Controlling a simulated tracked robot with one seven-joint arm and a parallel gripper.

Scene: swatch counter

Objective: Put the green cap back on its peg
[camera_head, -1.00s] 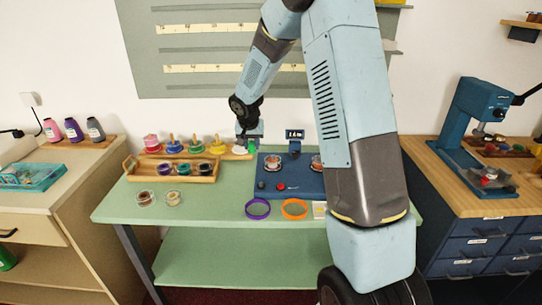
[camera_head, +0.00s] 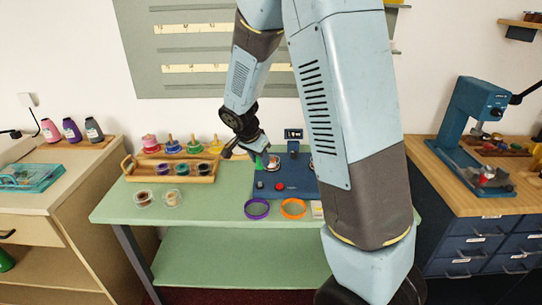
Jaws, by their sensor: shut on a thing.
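My gripper (camera_head: 250,147) is shut over the left part of the blue device (camera_head: 311,187) on the green table. A small green piece (camera_head: 258,161), apparently the green cap, shows just under the gripper's fingers, beside a round clear-rimmed dish (camera_head: 273,163) on the device. It is too small to tell whether the piece touches the device. A row of coloured pieces with upright pegs stands behind the wooden tray; one of them is green (camera_head: 195,147).
The wooden tray (camera_head: 140,175) holds several small dark pots. Two clear round dishes (camera_head: 144,198) lie in front of it. A purple ring (camera_head: 257,209) and an orange ring (camera_head: 293,208) lie at the table's front. The front left tabletop is clear.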

